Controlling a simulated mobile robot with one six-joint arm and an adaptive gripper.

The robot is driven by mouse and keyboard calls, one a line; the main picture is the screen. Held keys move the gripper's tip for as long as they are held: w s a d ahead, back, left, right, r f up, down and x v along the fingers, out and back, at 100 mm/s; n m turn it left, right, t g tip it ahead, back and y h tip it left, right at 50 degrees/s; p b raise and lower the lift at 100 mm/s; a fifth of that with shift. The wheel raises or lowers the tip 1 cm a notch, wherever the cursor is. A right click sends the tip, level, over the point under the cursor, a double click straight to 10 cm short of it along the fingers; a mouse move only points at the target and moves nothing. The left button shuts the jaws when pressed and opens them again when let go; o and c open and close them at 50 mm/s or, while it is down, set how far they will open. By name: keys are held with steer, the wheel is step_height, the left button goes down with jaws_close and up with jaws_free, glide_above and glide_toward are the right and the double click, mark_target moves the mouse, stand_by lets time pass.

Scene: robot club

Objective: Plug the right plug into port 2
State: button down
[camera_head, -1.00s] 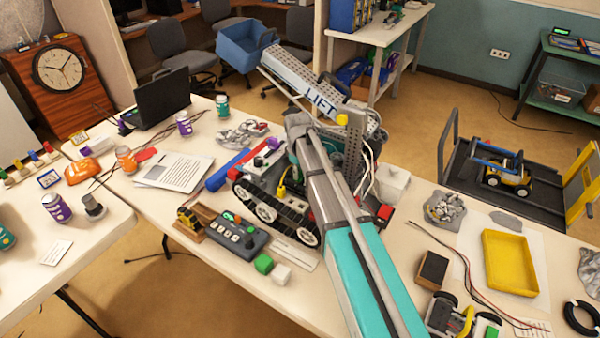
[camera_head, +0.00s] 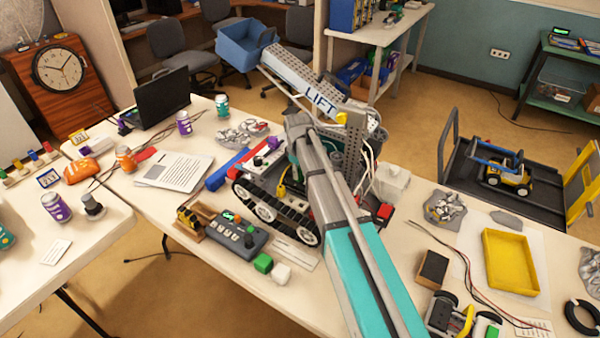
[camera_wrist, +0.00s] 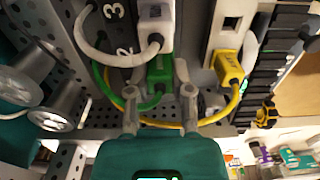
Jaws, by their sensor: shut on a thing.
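In the wrist view my gripper (camera_wrist: 160,95) is shut on a green plug (camera_wrist: 160,70), with one finger on each side of it. A green cable loops from the plug to the left. A white plug (camera_wrist: 155,22) with a white cable is just above it, beside the dark strip with the numbers 3 and 2 (camera_wrist: 125,50). The port beside the 2 is not clearly visible, and I cannot tell whether the green plug touches it. A yellow plug (camera_wrist: 228,68) is to the right, below a square socket (camera_wrist: 232,22). In the head view my arm hides the gripper.
A tracked robot (camera_head: 270,208) with a raised LIFT arm (camera_head: 310,88) stands on the table. A control box (camera_head: 237,237) sits in front of it. A yellow tray (camera_head: 510,262) lies at the right. In the wrist view, grey perforated metal and loose cables surround the gripper.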

steer(key=shift+c, duration=2.2)
jaws_free()
steer(key=shift+w+r+p, duration=0.1)
steer(key=shift+r+p, duration=2.85)
steer(key=shift+p, duration=0.1)
steer(key=s+d+m, duration=0.5)
steer(key=s+d, duration=0.3)
steer(key=s, duration=0.3)
steer(key=s+d+m, duration=0.6)
steer(key=s+d, duration=0.2)
steer(key=s, duration=0.3)
steer(key=shift+s, duration=0.4)
